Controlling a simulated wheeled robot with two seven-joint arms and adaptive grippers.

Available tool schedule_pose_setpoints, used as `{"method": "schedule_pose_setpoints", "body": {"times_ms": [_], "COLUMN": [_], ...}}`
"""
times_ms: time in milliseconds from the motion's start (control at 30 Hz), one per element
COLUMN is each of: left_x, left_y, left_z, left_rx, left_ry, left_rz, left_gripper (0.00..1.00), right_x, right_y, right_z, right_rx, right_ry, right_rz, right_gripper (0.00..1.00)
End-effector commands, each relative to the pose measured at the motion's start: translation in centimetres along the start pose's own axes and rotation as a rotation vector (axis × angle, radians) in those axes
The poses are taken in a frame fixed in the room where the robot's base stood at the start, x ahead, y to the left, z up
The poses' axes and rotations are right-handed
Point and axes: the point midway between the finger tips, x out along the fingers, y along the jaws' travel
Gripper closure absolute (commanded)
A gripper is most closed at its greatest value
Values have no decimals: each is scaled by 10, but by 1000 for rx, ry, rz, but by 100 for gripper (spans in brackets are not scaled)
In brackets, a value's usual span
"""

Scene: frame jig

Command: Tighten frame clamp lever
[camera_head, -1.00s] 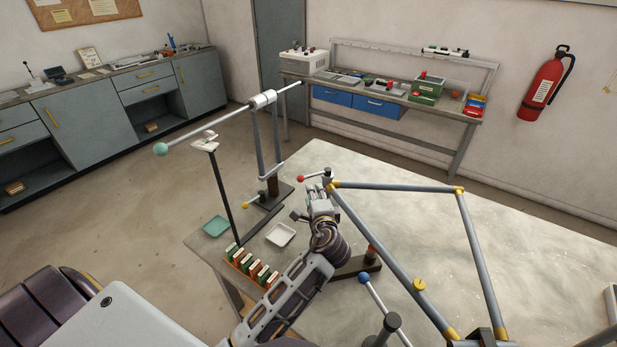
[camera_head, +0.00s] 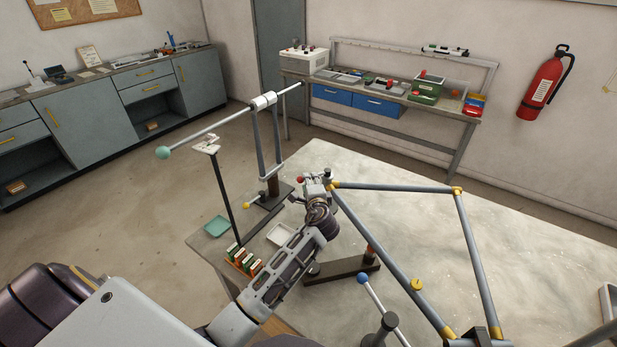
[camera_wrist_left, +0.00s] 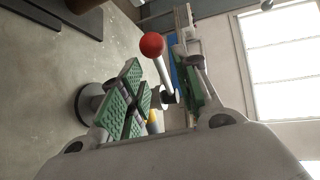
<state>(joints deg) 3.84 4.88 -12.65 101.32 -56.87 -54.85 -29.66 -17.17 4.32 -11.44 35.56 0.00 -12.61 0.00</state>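In the left wrist view the lever's red ball (camera_wrist_left: 152,45) and pale rod show between the two green-padded fingers. My left gripper (camera_head: 317,184) is at this corner, close beside the lever. Its fingers (camera_wrist_left: 165,88) are spread apart with the lever between them; I cannot tell whether a pad touches it. The clamp body is mostly hidden by the gripper. My right gripper is not in view.
A blue-ball lever (camera_head: 363,279) stands nearer on the table (camera_head: 540,250). A stand with a long teal-ball rod (camera_head: 205,132), a white tray (camera_head: 281,235), a teal tray (camera_head: 217,226) and a block rack (camera_head: 243,260) are to the left. The table's right side is mostly clear.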

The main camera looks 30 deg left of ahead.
Motion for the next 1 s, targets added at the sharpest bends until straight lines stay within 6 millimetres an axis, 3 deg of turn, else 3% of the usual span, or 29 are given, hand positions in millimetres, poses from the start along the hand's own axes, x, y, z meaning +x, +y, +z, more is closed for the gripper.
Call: {"method": "schedule_pose_setpoints", "body": {"times_ms": [400, 900, 1000], "left_x": [37, 44, 44], "left_y": [-1, 0, 0], "left_z": [0, 0, 0], "left_rx": [1, 0, 0], "left_ry": [-1, 0, -1], "left_rz": [-1, 0, 0], "left_gripper": [68, 68, 80], "right_x": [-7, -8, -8], "right_y": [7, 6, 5], "right_z": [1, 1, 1], "right_rx": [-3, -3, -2], "right_ry": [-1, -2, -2], "right_rz": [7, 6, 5], "right_gripper": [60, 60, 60]}}
